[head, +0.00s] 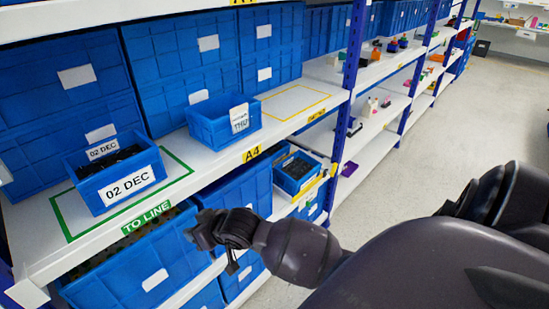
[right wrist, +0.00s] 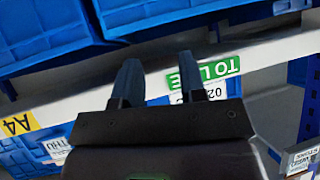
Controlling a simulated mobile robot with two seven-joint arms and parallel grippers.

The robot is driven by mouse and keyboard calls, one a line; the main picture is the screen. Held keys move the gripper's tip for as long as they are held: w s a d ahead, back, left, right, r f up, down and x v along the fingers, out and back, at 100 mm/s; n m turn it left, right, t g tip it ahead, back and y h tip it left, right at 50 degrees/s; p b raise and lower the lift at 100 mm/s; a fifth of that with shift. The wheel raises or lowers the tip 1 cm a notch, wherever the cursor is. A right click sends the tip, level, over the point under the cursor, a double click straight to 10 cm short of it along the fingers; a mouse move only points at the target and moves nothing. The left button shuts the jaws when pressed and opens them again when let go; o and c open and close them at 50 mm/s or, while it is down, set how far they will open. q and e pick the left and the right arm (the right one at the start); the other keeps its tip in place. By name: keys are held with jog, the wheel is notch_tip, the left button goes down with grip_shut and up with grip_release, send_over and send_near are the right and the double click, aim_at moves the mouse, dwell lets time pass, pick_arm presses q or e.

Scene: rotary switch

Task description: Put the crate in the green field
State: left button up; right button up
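A blue crate labelled 02 DEC (head: 131,184), with dark contents, stands upright on the shelf within the green outlined field (head: 58,222). Its back side hides part of the outline. A second blue crate with a THU label (head: 214,127) stands on the same shelf, right of the green field and left of the yellow outlined field (head: 318,92). My right gripper (head: 202,232) is in front of the shelf, apart from both crates. In the right wrist view its two fingers (right wrist: 157,85) are apart with nothing between them. My left gripper is not in view.
The shelf's front edge carries a TO LINE label (head: 146,218) and an A4 label (head: 251,154). Large blue bins (head: 140,256) fill the level below and the back. A small blue crate (head: 297,172) sits lower right. The aisle floor (head: 450,125) is clear.

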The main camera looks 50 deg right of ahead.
jog(key=s+d+f+h, duration=0.1)
jog(key=s+d+f, duration=0.1)
jog(key=s+f, duration=0.2)
jog(key=s+d+f+h, duration=0.1)
jog(key=s+f, duration=0.3)
jog(key=s, duration=0.6)
jog(key=s+d+f+h, duration=0.1)
jog(key=s+d+f, duration=0.1)
jog(key=s+f, duration=0.2)
jog(key=s, duration=0.3)
jog(key=shift+d+m+t, duration=0.3)
jog(key=shift+m+t, duration=0.1)
jog(key=shift+a+f, duration=0.1)
jog(key=shift+f, duration=0.05)
